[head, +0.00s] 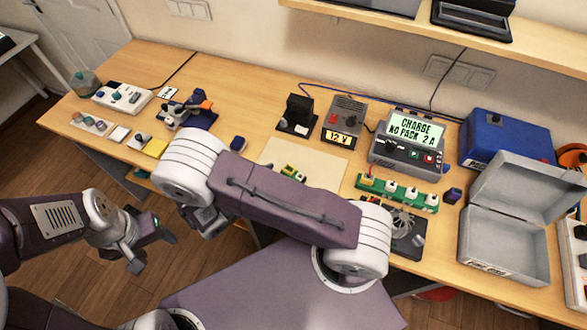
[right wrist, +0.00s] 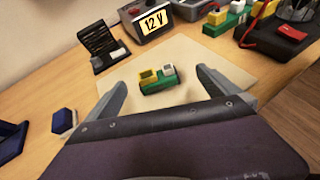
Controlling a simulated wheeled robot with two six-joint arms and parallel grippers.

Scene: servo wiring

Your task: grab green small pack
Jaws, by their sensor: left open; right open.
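The green small pack (head: 293,172) has yellow and white blocks on a green body. It lies on a pale mat (head: 325,165); in the head view my right arm hides part of it. In the right wrist view the pack (right wrist: 160,80) appears whole between the two open fingers of my right gripper (right wrist: 161,77), just ahead of their tips, with no visible contact. My left gripper (head: 152,250) is open and empty, off the table's front edge above the floor.
A longer green strip (head: 398,190) with white knobs lies right of the mat. The 12 V box (head: 344,122), charger (head: 408,142) and black stand (head: 297,114) stand behind. An open grey case (head: 505,245) is at right. A small blue block (right wrist: 64,120) lies left of the mat.

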